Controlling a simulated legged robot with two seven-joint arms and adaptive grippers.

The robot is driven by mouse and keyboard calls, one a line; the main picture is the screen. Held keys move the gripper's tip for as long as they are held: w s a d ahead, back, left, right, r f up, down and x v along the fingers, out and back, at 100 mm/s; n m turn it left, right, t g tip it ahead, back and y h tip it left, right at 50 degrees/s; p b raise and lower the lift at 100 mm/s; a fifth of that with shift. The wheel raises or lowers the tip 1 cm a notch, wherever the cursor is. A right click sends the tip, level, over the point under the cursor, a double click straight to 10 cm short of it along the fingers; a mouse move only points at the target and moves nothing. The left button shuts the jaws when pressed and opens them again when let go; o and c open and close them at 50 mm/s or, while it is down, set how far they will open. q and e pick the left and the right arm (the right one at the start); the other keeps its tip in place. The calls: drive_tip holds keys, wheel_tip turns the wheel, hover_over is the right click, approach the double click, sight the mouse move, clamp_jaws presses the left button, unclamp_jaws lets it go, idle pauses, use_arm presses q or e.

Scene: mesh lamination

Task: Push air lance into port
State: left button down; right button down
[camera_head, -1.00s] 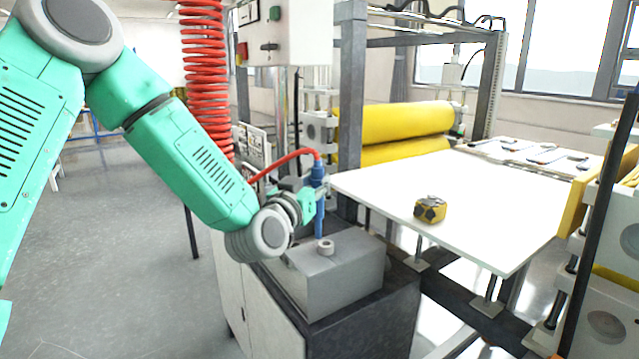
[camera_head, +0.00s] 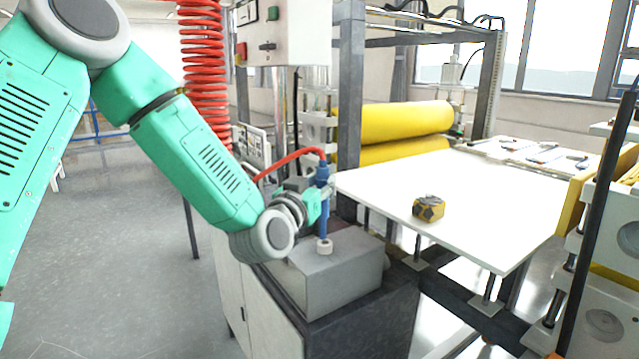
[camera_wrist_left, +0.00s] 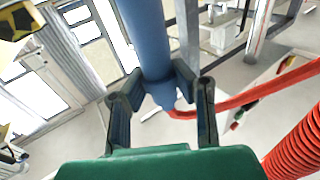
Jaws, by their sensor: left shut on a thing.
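The blue air lance (camera_head: 323,205) stands upright with a red hose at its top, and it also shows large in the left wrist view (camera_wrist_left: 146,40). My left gripper (camera_head: 322,200) is shut around the lance's body; its dark fingers (camera_wrist_left: 165,92) sit on both sides of it in the wrist view. The lance's lower end is at the round port (camera_head: 324,247) on top of the grey box (camera_head: 340,278). I cannot tell how deep the tip sits in the port. My right gripper is not in view.
The white table (camera_head: 470,205) lies right of the lance, with a yellow-and-black block (camera_head: 428,208) on it. A grey post (camera_head: 350,100) and yellow rollers (camera_head: 400,125) stand behind. A coiled red hose (camera_head: 205,85) hangs at the left.

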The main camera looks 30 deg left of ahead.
sight(323, 210)
use_arm(q)
drive_tip(key=shift+d, duration=0.35)
drive_tip(key=shift+a+f+b, duration=0.3)
drive_tip(key=shift+f+b, duration=0.15)
drive_tip(key=shift+f, duration=0.1)
drive_tip(key=shift+r, duration=0.15)
drive_tip(key=shift+d+r+p, duration=0.1)
drive_tip(key=shift+r+p, duration=0.1)
drive_tip(key=shift+p, duration=0.1)
drive_tip(key=shift+d, duration=0.15)
idle(0.8)
drive_tip(key=shift+f+b, duration=2.25)
drive_tip(key=shift+f, duration=0.55)
drive_tip(key=c, duration=1.3)
unclamp_jaws()
